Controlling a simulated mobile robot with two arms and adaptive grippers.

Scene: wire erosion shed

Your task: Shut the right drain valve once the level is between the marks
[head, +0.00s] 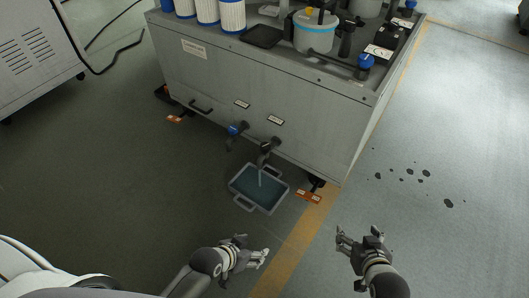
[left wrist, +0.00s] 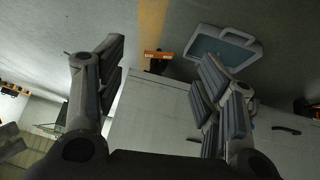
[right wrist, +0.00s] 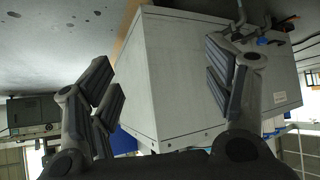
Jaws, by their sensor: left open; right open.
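The right drain valve (head: 266,147) sticks out low on the grey cabinet's front, its handle dark. A thin stream runs from it into a grey tray (head: 234,186) on the floor, which holds bluish liquid; the tray also shows in the left wrist view (left wrist: 254,47). Level marks are too small to make out. The left drain valve (head: 235,130) has a blue handle. My left gripper (head: 252,247) is open and empty, in front of the tray and apart from it. My right gripper (head: 357,239) is open and empty, right of the yellow line, away from the valves.
The cabinet (head: 290,117) carries filter cartridges (head: 207,12), a blue-banded vessel (head: 313,35) and a black tray (head: 262,37) on top. Orange floor tags (head: 309,196) lie by its feet. Dark spots (head: 425,173) mark the floor at right. The floor around my grippers is clear.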

